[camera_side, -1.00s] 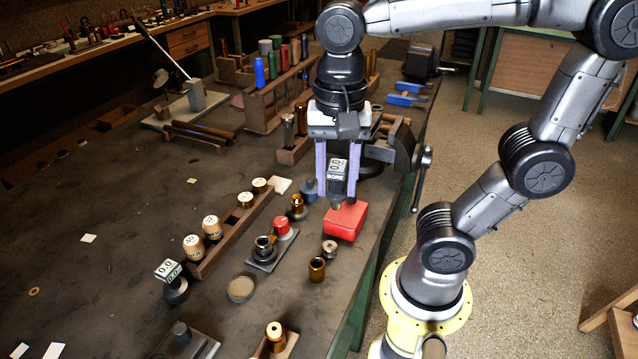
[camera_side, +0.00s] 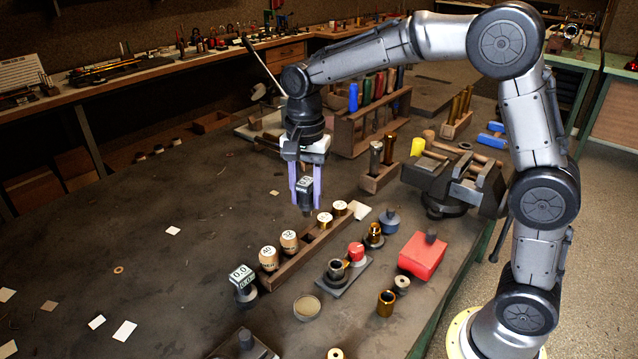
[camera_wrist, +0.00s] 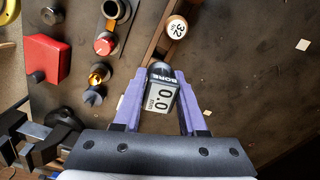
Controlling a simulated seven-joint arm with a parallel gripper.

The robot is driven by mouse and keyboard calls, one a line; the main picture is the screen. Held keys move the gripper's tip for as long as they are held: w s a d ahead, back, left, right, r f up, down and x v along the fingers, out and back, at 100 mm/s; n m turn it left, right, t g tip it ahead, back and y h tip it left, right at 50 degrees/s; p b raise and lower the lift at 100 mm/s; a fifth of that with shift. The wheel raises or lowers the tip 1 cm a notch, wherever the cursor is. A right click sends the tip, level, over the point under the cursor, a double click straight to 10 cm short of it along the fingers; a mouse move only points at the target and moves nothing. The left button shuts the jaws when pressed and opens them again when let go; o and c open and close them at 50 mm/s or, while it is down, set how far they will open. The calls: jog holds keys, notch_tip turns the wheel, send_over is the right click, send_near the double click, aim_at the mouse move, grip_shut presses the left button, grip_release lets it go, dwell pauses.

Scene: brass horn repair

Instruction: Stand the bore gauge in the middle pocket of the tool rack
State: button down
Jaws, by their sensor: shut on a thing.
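The bore gauge (camera_side: 305,188) is dark with a pale display block marked BORE. It hangs upright, held between the two purple fingers of my gripper (camera_side: 305,198). In the wrist view the gauge (camera_wrist: 161,93) shows its 0.0 display between the fingers (camera_wrist: 160,112). The tool rack (camera_side: 318,243) is a long low wooden strip. Two pale wooden knobs stand in its near half and two brass-ringed ones in its far half, with a wider gap between. In the side view the gauge appears just left of the rack's far half; its exact height is unclear.
A similar display gauge (camera_side: 243,280) stands at the rack's near end. A red box (camera_side: 422,256), a red-capped fixture (camera_side: 355,252) and brass pieces (camera_side: 386,303) lie right of the rack. A vise (camera_side: 452,180) stands behind. The table left of the rack is mostly clear.

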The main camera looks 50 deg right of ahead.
aim_at(308, 215)
jog(key=shift+d+f, duration=0.1)
dwell(0.3)
jog(key=shift+f, duration=2.4)
jog(key=shift+f, duration=1.8)
jog(key=shift+c, duration=0.3)
grip_release()
jog(key=shift+r, duration=3.5)
